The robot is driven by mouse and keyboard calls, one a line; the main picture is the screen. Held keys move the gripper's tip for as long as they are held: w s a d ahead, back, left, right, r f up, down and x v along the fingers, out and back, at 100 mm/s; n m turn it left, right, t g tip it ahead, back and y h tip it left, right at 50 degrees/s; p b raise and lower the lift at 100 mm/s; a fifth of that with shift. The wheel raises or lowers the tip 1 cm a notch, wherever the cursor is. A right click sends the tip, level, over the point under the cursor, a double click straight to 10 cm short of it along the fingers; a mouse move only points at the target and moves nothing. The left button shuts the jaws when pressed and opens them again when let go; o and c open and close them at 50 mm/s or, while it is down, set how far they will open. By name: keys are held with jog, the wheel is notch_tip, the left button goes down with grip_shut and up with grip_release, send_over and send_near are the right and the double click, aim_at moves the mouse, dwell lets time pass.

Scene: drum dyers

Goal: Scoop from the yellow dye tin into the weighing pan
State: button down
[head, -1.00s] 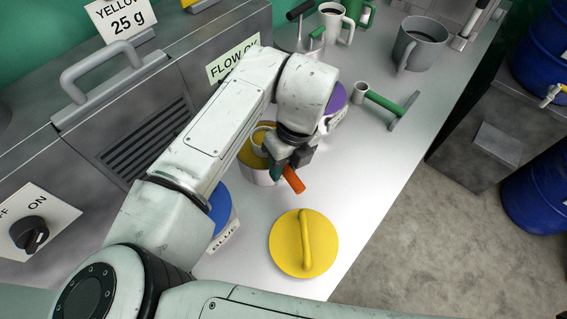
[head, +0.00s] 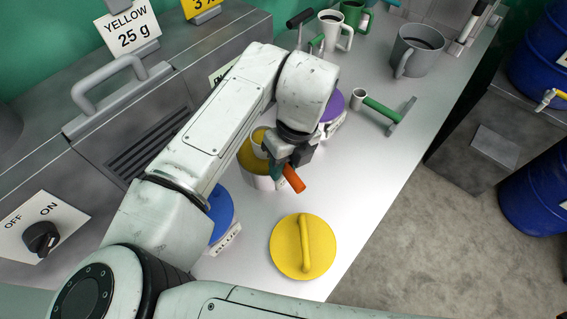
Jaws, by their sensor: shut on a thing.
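My gripper (head: 287,162) is shut on the orange handle (head: 294,179) of a scoop, over the right side of the yellow dye tin. The tin (head: 263,183) is a pale open can with yellow dye (head: 246,155) inside. The scoop's pale cup (head: 259,141) shows at the tin's mouth; whether it touches or holds dye I cannot tell. My arm hides part of the tin. The tin's yellow lid (head: 284,262) lies flat on the counter in front. I cannot make out the weighing pan.
A blue-lidded tin (head: 221,212) and a purple-lidded tin (head: 331,107) flank the yellow one, partly hidden. A green-handled scoop (head: 380,108) lies behind on the counter, with a grey mug (head: 418,50) beyond. The counter right of the yellow lid drops to the floor.

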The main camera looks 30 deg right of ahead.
jog(key=shift+r+p, duration=1.5)
jog(key=shift+r, duration=0.6)
